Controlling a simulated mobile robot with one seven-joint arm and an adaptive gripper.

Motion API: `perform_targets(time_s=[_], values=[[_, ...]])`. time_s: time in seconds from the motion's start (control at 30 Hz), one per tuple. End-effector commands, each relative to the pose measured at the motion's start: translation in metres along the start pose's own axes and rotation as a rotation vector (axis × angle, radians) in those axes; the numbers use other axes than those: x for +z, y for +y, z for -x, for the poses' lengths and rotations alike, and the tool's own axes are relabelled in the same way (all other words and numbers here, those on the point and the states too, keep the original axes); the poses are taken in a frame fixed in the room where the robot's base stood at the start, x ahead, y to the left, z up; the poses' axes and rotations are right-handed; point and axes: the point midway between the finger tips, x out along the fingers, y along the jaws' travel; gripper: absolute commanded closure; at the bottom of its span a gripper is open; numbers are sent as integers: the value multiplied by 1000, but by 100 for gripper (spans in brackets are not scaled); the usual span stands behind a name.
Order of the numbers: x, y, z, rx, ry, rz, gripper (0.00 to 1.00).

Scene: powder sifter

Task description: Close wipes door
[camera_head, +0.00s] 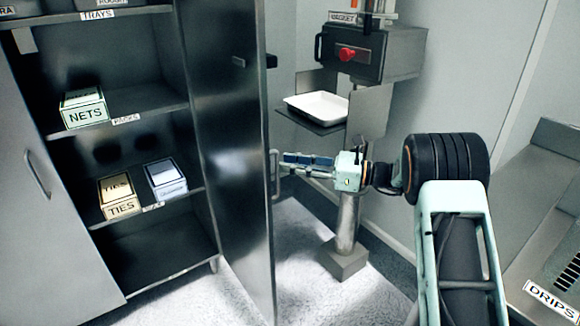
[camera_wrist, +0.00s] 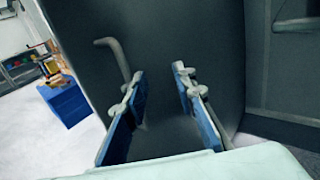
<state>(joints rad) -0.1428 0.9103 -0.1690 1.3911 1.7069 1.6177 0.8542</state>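A tall dark metal cabinet door (camera_head: 226,150) stands swung open at the right side of the cabinet; I can read no "wipes" label on it. Its bar handle (camera_head: 274,175) is on the face toward my arm. My gripper (camera_head: 286,162) is open and empty, its fingers pointing left at the door beside the handle. In the wrist view the door (camera_wrist: 190,30) fills the middle. The handle (camera_wrist: 116,55) shows left of the gap between the fingers (camera_wrist: 158,72), its lower end hidden behind the left finger. Contact cannot be told.
The open cabinet holds a NETS box (camera_head: 84,108), a TIES box (camera_head: 118,196) and a white-blue box (camera_head: 165,178) on shelves. Another door (camera_head: 40,200) is at left. A machine (camera_head: 372,52) with a white tray (camera_head: 318,106) stands behind my gripper. Floor before the cabinet is clear.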

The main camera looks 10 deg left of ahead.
Motion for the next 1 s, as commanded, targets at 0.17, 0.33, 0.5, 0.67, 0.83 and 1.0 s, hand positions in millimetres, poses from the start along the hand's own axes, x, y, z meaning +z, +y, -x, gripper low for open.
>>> perform_targets(time_s=[0.17, 0.33, 0.5, 0.67, 0.83, 1.0], values=[[0, 0, -8, -1, 0, 1, 75], [1, 0, -8, -1, 0, 1, 75], [1, 0, -8, -1, 0, 1, 88], [0, 0, -8, -1, 0, 1, 100], [0, 0, -8, -1, 0, 1, 100], [0, 0, -8, -1, 0, 1, 100]])
